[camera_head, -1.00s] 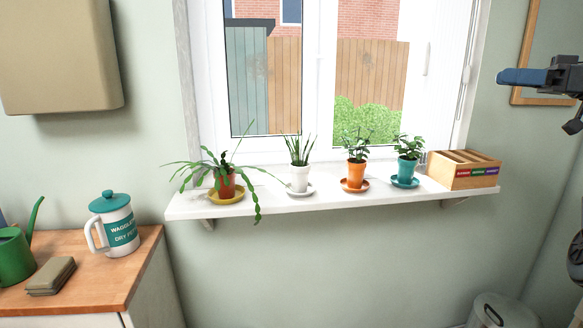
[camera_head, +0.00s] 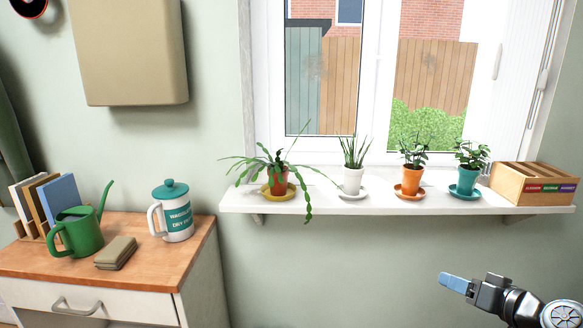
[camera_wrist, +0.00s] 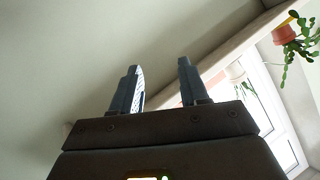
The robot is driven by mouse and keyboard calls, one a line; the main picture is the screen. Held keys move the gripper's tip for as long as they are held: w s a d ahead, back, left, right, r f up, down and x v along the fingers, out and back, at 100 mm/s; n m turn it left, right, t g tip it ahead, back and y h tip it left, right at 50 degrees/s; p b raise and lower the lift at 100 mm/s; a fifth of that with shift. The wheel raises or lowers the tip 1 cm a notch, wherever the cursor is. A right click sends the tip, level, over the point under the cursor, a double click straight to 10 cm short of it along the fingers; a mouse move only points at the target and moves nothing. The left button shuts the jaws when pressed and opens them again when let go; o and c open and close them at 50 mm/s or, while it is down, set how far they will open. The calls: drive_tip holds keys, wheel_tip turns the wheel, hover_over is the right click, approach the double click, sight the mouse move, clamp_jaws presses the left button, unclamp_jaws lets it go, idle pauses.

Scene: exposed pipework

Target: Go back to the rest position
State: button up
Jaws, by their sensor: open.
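My gripper (camera_head: 458,284) shows at the lower right of the head view, below the window shelf and in front of the bare wall. In the wrist view my gripper (camera_wrist: 160,88) has its two fingers apart with nothing between them. The window shelf (camera_head: 330,208) carries several potted plants and stands clear of my gripper. The underside of the shelf (camera_wrist: 215,65) also shows in the wrist view, beyond the fingers.
A wooden box (camera_head: 531,184) sits at the shelf's right end. At left, a worktop (camera_head: 60,262) holds a green watering can (camera_head: 80,232), a lidded white jug (camera_head: 175,222) and a folded cloth-like item (camera_head: 116,252). The wall below the shelf is clear.

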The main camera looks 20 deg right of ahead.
drive_tip(key=s+a+f+g+h, duration=0.1)
drive_tip(key=s+a+f+h, duration=0.1)
drive_tip(key=s+a+f, duration=0.5)
drive_tip(key=s+a+f+g+h, duration=0.1)
drive_tip(key=s+a+f, duration=0.3)
drive_tip(key=s+a, duration=0.65)
drive_tip(key=s+a+r+n+t, duration=0.1)
drive_tip(key=s+a+r, duration=0.2)
drive_tip(key=s+r, duration=0.2)
drive_tip(key=s+a+r+n+t+y, duration=0.1)
drive_tip(key=s+a+r, duration=0.3)
drive_tip(key=s, duration=0.5)
drive_tip(key=s+a+r+n+t, duration=0.1)
drive_tip(key=s+a+r+n, duration=0.1)
drive_tip(key=s+r, duration=0.5)
drive_tip(key=shift+s+a+n+y, duration=0.4)
drive_tip(key=shift+s+a, duration=0.15)
drive_tip(key=shift+a, duration=0.2)
